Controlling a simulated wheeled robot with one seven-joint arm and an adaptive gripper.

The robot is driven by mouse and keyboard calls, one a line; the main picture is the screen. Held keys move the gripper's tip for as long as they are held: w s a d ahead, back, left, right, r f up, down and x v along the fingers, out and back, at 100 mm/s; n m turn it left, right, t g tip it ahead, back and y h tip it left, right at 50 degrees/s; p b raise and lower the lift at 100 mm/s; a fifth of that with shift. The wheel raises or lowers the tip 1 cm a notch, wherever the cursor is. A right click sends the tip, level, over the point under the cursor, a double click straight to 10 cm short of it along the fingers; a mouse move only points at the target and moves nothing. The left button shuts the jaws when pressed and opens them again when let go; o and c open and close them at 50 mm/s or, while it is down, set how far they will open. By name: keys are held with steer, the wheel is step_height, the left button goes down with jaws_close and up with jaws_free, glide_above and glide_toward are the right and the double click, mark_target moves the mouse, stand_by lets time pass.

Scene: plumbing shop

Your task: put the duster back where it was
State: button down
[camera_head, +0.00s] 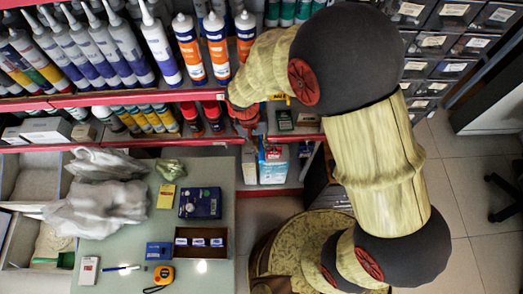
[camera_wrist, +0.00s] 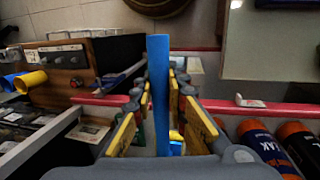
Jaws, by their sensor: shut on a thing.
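My gripper (camera_wrist: 157,92) has its yellow-padded fingers on both sides of a flat blue strip, the duster (camera_wrist: 158,60), and is shut on it. The duster stands upright in the wrist view, its upper end beyond the fingertips; I see no bristles or head on it. In the head view my arm reaches over to the shelves at the top middle, and my gripper (camera_head: 247,122) is at the red-edged lower shelf. It is small and partly hidden there, and I cannot clearly make out the duster in that view.
Cartridges with orange bands (camera_head: 217,48) stand on the upper shelf, left of my arm. Small red-capped bottles (camera_head: 212,115) stand close left of my gripper. Drawers (camera_head: 452,42) are at the right. The counter (camera_head: 130,250) carries a blue box (camera_head: 200,202), plastic bags and a tape measure (camera_head: 163,275).

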steer(key=shift+a+b+x, duration=0.15)
steer(key=shift+b+x, duration=0.05)
steer(key=shift+x, duration=0.55)
steer(key=shift+a+b+x, duration=0.15)
steer(key=shift+b+x, duration=0.05)
steer(key=shift+x, duration=0.5)
steer(key=shift+w+f, duration=0.15)
steer(key=shift+w, duration=0.05)
steer(key=shift+f, duration=0.15)
steer(key=c, duration=1.8)
jaws_free()
steer(key=shift+o, duration=0.2)
steer(key=shift+r, duration=0.2)
steer(key=s+p+v, duration=0.1)
steer(key=p+v, duration=0.1)
steer(key=v, duration=1)
steer(key=shift+w, duration=0.45)
